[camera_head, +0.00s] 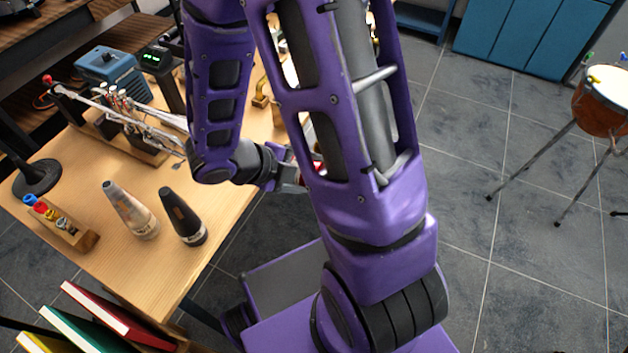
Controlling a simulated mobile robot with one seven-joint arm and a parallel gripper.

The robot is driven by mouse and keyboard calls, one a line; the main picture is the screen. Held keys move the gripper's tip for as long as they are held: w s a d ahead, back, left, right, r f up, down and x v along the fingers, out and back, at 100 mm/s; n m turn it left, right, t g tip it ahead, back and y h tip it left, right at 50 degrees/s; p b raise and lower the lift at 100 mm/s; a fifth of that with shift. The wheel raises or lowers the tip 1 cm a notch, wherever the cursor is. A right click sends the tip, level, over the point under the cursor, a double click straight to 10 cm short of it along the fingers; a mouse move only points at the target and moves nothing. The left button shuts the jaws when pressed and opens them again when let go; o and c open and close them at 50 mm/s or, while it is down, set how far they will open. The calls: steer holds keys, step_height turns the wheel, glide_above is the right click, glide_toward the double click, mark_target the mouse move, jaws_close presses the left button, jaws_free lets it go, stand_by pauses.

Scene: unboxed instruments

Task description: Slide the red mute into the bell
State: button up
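My gripper (296,178) is at the table's right edge, mostly hidden behind my purple arm. A small patch of red shows beside it, between the arm links; it may be part of the red mute, but too little shows to tell. Whether the fingers are open or shut is hidden. A silver brass instrument (125,115) with valves lies on a wooden stand at the table's back left. I cannot make out a bell clearly; my arm covers the area to its right.
A grey cone mute (131,211) and a black cone mute (183,217) stand on the wooden table (160,268) in front. A block with coloured pieces (62,223) and a blue box (108,68) are left. A drum (601,103) stands right.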

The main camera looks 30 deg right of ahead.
steer(key=shift+w+a+b, duration=0.45)
steer(key=shift+w+a, duration=0.5)
steer(key=shift+w, duration=0.35)
steer(key=shift+w+a+b, duration=0.4)
steer(key=shift+w+a, duration=0.55)
steer(key=shift+w, duration=0.3)
steer(key=shift+w+a+b, duration=0.45)
steer(key=shift+w+a, duration=0.5)
steer(key=shift+w, duration=0.35)
steer(key=shift+w+a+r, duration=0.1)
steer(key=shift+w+a, duration=0.1)
steer(key=shift+w, duration=0.05)
steer(key=shift+w+a+p, duration=0.75)
steer(key=shift+w+a, duration=0.1)
steer(key=shift+w, duration=0.3)
steer(key=shift+w+a+p, duration=0.7)
steer(key=shift+w+a, duration=0.1)
steer(key=shift+w, duration=0.35)
steer(key=shift+w+a+p, duration=0.3)
steer(key=shift+w+a, duration=0.25)
steer(key=shift+w, duration=0.05)
steer(key=o, duration=1.4)
